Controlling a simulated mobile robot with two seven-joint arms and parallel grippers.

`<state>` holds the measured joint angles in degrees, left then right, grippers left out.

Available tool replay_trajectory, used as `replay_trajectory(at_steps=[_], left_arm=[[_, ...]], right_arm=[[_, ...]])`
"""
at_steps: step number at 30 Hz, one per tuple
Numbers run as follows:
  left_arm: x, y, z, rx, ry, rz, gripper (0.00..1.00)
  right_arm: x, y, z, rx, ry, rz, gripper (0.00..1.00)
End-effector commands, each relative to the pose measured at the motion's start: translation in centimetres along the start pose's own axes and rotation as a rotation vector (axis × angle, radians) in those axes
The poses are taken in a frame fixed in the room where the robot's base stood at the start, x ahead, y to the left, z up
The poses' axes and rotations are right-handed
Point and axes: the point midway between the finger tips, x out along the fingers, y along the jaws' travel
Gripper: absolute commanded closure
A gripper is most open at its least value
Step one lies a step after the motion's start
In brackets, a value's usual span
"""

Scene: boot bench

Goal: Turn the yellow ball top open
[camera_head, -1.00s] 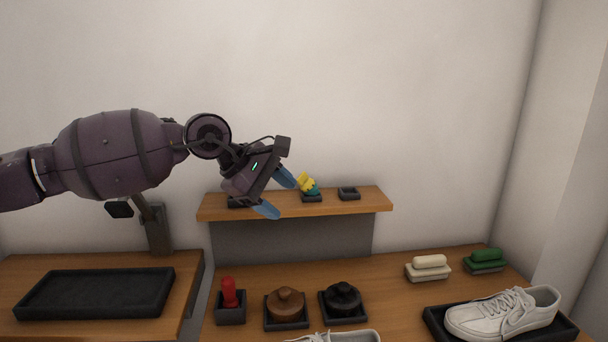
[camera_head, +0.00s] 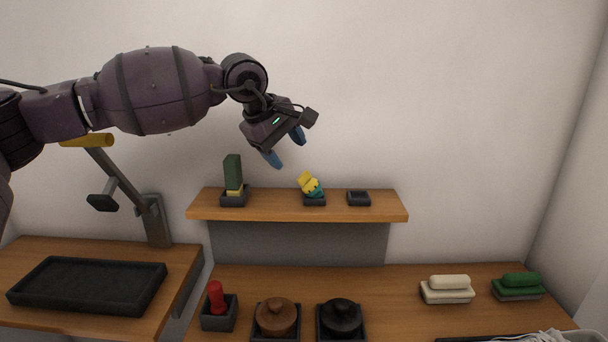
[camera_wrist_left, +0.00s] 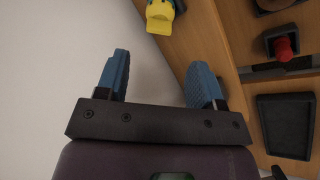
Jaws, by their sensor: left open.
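The yellow ball top (camera_head: 310,183) sits tilted over a teal part in a small dark holder (camera_head: 314,200) on the wall shelf. It also shows at the top edge of the left wrist view (camera_wrist_left: 160,16), partly cut off. My left gripper (camera_head: 286,151) is open and empty, above and slightly left of the yellow top, clear of it. Its two blue fingers stand apart in the left wrist view (camera_wrist_left: 159,70), with nothing between them. My right gripper is not in view.
The shelf (camera_head: 270,207) also holds a green block (camera_head: 233,172) and an empty dark holder (camera_head: 359,198). Below are a red-handled item (camera_head: 217,298), brown (camera_head: 276,317) and black (camera_head: 341,315) round items, and brushes (camera_head: 448,289). A lever with a yellow handle (camera_head: 88,141) stands left by a black tray (camera_head: 88,285).

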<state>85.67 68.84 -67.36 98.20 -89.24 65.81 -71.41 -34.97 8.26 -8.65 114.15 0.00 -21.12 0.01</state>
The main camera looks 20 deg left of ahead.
Motion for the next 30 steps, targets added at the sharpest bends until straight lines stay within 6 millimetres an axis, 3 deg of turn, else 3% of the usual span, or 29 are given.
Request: replay_trajectory(at_steps=[9, 15, 28, 30], left_arm=[[5.5, 0.0, 0.0, -0.001, -0.001, -0.002, 0.38], [7.7, 0.0, 0.0, -0.002, -0.001, -0.001, 0.38], [8.4, 0.0, 0.0, -0.001, 0.000, 0.000, 0.38], [8.4, 0.0, 0.0, -0.001, -0.001, 0.000, 0.49]], right_arm=[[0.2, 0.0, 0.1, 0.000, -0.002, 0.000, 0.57], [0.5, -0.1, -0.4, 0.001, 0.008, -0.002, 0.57], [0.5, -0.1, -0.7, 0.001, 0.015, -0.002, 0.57], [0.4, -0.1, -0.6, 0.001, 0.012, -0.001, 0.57]])
